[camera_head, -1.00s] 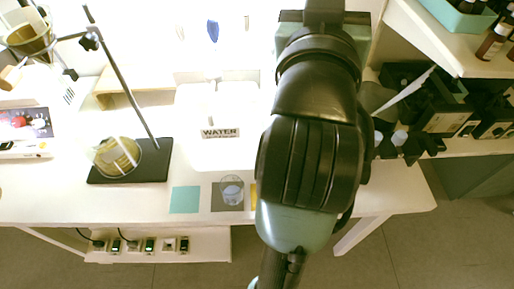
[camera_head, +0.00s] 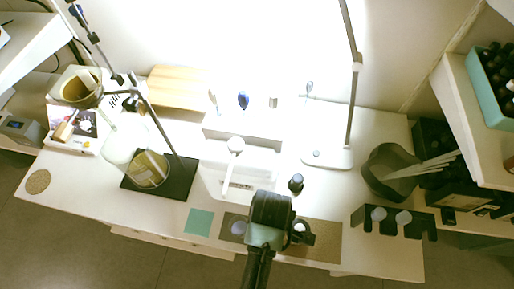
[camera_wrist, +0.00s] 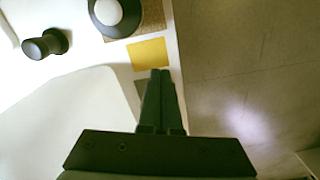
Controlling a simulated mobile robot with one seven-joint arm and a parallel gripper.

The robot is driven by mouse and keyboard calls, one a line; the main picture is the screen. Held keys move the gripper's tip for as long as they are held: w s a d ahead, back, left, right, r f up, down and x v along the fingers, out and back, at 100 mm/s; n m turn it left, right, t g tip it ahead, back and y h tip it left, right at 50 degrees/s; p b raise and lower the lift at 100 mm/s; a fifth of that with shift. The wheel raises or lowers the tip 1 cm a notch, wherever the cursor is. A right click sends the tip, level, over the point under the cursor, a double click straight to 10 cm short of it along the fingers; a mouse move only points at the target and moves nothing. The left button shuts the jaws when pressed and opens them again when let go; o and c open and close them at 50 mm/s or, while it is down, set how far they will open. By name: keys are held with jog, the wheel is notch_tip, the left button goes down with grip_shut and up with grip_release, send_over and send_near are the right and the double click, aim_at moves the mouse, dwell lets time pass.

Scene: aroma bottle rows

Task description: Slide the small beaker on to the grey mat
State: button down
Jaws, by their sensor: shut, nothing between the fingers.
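The small clear beaker (camera_head: 238,229) shows in the head view at the table's front edge. It appears to stand upright on the dark grey mat (camera_head: 227,219), toward the mat's right part, just left of my arm. The beaker's exact overlap with the mat is hard to tell. My gripper (camera_wrist: 161,73) is shut and empty in the wrist view, its fingertips close to the yellow mat (camera_wrist: 148,53). In the head view my arm hides the fingertips and the yellow mat. The beaker cannot be made out in the wrist view.
A teal mat (camera_head: 199,222) lies left of the grey mat. A brown mat (camera_head: 322,240) lies right of my arm, with a dark, white-topped vessel (camera_wrist: 110,12) at it. A black bottle (camera_head: 295,183) stands behind. A black stand base (camera_head: 178,178) is at left.

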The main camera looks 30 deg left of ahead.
aim_at(239, 228)
notch_tip(239, 228, down, 10)
jog(key=shift+s+r+b, duration=0.1)
jog(key=shift+b, duration=0.35)
jog(key=a, duration=0.2)
jog(key=shift+a+r+p, duration=0.25)
jog(key=shift+a+p, duration=0.1)
jog(key=shift+a, duration=0.7)
jog(key=shift+a+p, duration=0.3)
jog(key=shift+a, duration=0.7)
